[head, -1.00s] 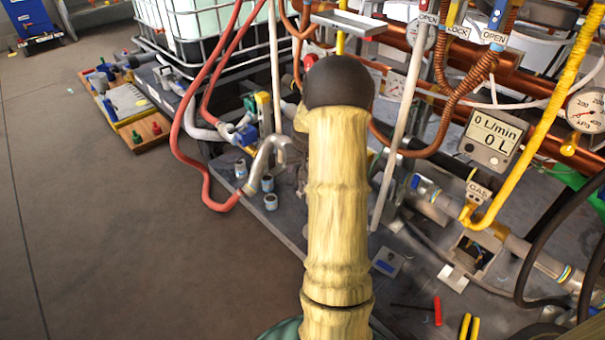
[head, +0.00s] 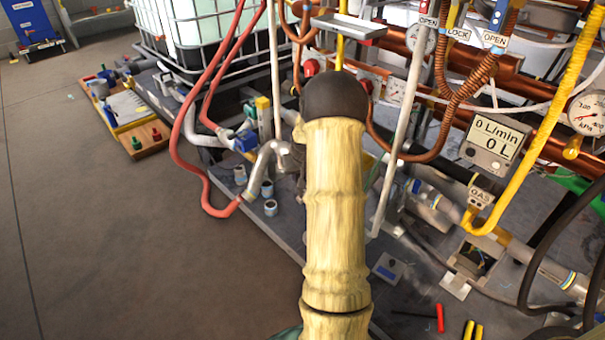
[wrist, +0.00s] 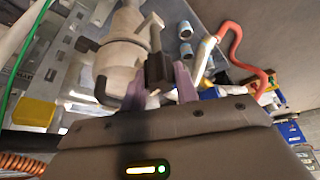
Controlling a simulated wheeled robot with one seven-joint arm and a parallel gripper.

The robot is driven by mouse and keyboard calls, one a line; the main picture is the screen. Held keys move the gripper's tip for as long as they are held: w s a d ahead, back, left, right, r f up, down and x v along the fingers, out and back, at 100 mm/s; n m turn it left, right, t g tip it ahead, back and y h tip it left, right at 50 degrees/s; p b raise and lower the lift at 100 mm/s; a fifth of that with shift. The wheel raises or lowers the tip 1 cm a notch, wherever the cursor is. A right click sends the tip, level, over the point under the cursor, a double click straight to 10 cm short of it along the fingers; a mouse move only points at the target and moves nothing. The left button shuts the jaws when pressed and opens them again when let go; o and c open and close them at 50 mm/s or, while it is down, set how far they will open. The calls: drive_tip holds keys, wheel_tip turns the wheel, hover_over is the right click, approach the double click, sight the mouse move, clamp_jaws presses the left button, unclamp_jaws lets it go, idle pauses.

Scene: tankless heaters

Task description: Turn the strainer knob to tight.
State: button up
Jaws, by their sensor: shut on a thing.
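In the wrist view my gripper (wrist: 163,82) has its two purple fingers on either side of a dark, blocky knob (wrist: 157,68), which I take to be the strainer knob. The fingers are shut on it. The knob sits against a beige, rounded strainer body (wrist: 123,55) with a wider collar. The knob's marking for tight cannot be read, and its lower part is hidden by the gripper. In the head view my pale arm covers the gripper and most of the strainer area.
A red hose (head: 205,190) with a metal elbow pipe (head: 262,165) runs left of my arm. A white upright pipe (head: 398,130) stands close on the right. Short grey pipe stubs (wrist: 183,40) lie near the gripper. The floor (head: 100,240) at left is clear.

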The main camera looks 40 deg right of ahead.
drive_tip(key=shift+a+r+m+p, duration=0.1)
drive_tip(key=shift+m+p, duration=0.2)
drive_tip(key=shift+p, duration=0.25)
drive_tip(key=shift+f, duration=0.2)
drive_tip(key=o, duration=1)
drive_tip(key=p+v, duration=0.7)
drive_tip(key=v, duration=1)
drive_tip(key=shift+w+a+r, duration=0.1)
drive_tip(key=shift+a+r, duration=0.05)
drive_tip(key=shift+r, duration=0.05)
drive_tip(key=shift+a, duration=0.1)
